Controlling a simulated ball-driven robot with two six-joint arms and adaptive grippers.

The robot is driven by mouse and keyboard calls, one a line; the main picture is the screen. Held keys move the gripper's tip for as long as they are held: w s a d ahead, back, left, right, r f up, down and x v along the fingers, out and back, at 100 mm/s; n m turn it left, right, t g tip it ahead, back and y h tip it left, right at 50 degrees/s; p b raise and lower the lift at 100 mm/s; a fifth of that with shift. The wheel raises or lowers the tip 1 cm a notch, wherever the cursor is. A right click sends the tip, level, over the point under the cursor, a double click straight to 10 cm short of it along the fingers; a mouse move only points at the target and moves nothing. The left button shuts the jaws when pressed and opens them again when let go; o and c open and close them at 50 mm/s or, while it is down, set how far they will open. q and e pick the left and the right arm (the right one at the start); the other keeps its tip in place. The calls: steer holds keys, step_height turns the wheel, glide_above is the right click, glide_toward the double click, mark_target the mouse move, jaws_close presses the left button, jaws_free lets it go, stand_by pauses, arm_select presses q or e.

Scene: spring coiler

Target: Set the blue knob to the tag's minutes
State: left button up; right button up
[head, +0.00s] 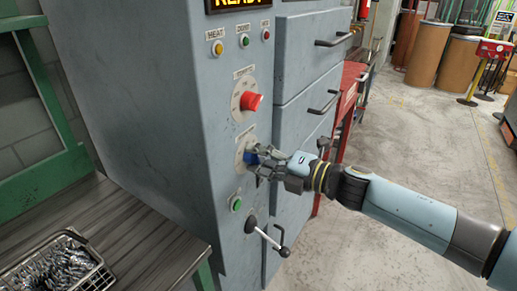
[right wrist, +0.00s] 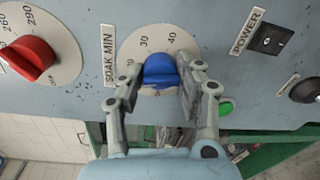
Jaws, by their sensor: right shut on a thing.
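The blue knob (right wrist: 160,70) sits on a pale round dial labelled SOAK MIN on the grey machine front. Dial numbers around it include 30 and 40. In the head view the blue knob (head: 251,158) is partly hidden by my right gripper. My right gripper (right wrist: 158,88) has its two fingers on either side of the knob, shut on it; it also shows in the head view (head: 262,163). The knob's exact setting is hard to read. The tag is not seen in these views. My left gripper is not in view.
A red knob (head: 251,101) is above the blue one, with a green button (head: 236,204) and a black-knobbed lever (head: 268,236) below. A POWER switch (right wrist: 268,40) is beside the dial. A wire basket of metal parts (head: 52,268) stands on the bench at left.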

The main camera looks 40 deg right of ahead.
steer(key=m+p, duration=0.3)
steer(key=m, duration=0.3)
steer(key=shift+r+y+p, duration=0.1)
steer(key=shift+y+p, duration=0.2)
steer(key=shift+p, duration=0.05)
steer(key=m+p, duration=0.1)
steer(key=m, duration=0.2)
steer(key=shift+d, duration=0.1)
steer(key=shift+f+m+y+p, duration=0.2)
steer(key=shift+m+y+p, duration=0.25)
steer(key=shift+m, duration=0.75)
steer(key=o, duration=1.1)
steer(key=shift+o, duration=0.2)
steer(key=shift+s, duration=0.1)
